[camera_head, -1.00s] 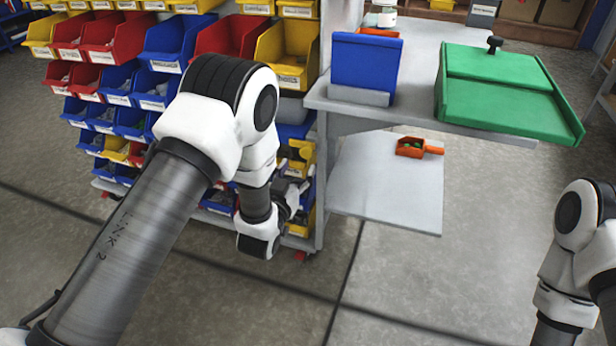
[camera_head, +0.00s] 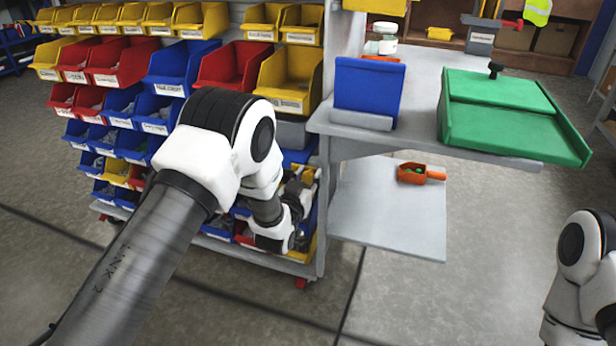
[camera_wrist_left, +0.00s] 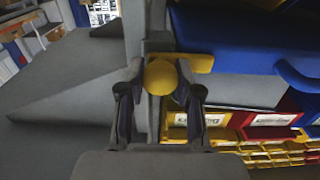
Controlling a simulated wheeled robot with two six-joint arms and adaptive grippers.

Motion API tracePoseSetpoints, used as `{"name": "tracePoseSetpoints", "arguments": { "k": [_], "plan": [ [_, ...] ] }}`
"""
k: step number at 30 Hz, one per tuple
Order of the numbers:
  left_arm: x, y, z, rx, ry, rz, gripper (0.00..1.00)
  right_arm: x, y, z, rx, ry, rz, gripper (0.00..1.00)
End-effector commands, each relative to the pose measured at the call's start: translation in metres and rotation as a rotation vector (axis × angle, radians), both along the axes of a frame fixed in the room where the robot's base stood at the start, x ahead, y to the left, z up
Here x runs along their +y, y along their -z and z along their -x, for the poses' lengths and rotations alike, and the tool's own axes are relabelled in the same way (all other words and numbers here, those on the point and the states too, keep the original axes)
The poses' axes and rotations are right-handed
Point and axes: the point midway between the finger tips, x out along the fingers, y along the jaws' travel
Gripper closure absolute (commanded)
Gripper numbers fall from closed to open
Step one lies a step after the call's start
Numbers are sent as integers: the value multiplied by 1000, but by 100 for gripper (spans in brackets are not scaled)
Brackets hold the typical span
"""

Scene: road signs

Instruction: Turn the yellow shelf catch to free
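The yellow shelf catch (camera_wrist_left: 196,62) shows in the left wrist view as a flat yellow bar with a round knob at its left end, beside a grey post. My left gripper (camera_wrist_left: 159,80) has its two fingers apart, one on each side of the knob. I see no clear contact between fingers and knob. In the head view my left gripper (camera_head: 305,182) is small, near the shelf post, and partly hidden by its own wrist. I cannot make out the catch there. My right gripper is outside the views; only part of the right arm shows.
A rack of blue, red and yellow bins (camera_head: 232,66) stands behind my left arm. Right of the post, a grey shelf (camera_head: 420,140) carries a blue bin (camera_head: 368,88) and a green sloped box (camera_head: 508,115). A lower grey board (camera_head: 390,215) holds an orange scoop (camera_head: 418,173).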

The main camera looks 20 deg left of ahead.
Motion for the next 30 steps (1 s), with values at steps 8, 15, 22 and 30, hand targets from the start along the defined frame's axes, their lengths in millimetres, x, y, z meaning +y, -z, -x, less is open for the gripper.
{"name": "tracePoseSetpoints", "arguments": {
  "k": [8,15,22,30],
  "plan": [
    [0,-1,0,-3,0,-23,100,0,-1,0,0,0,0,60],
    [0,-1,0,-6,0,-128,100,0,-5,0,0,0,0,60],
    [-1,-2,0,-13,-1,-309,100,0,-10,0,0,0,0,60],
    [-2,-1,0,-21,-1,-565,100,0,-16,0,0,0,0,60]
  ]
}}
